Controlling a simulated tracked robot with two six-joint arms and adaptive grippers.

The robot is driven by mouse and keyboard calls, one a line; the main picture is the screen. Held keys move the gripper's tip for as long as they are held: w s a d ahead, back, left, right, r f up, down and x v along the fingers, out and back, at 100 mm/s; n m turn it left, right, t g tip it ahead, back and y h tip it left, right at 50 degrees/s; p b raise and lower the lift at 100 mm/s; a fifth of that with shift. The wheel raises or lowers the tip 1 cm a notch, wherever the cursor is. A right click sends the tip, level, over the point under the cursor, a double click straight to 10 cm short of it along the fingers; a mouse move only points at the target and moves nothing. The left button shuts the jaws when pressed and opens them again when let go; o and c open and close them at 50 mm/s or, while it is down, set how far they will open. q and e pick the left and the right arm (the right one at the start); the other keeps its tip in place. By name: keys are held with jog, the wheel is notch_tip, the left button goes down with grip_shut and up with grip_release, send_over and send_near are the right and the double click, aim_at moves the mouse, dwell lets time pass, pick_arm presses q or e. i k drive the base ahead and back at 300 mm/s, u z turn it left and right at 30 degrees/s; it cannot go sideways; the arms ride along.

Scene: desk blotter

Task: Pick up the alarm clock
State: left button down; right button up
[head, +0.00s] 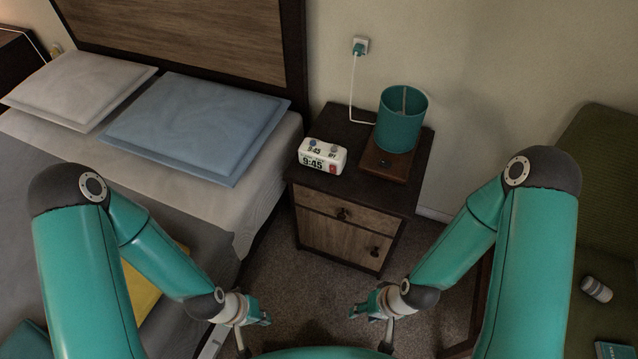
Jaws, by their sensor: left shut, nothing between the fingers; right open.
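The alarm clock (322,156) is a small white box with a dark 9:45 display on its front and a red patch at the right of its face. It stands upright on the left part of the dark nightstand top (340,125). My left gripper (266,318) is low in front of the nightstand, shut and empty, well short of the clock. My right gripper (358,309) is also low in front of the nightstand, open and empty, apart from the clock. Nothing covers the clock.
A teal lamp (402,118) on a wooden base stands right of the clock, its cord running to a wall outlet (360,46). The bed (262,160) with pillows lies left. A green armchair (610,150) stands right. Carpet (315,270) shows before the nightstand.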

aim_at(319, 157)
jog(key=z, duration=0.2)
jog(key=i, duration=0.85)
jog(key=u, duration=0.1)
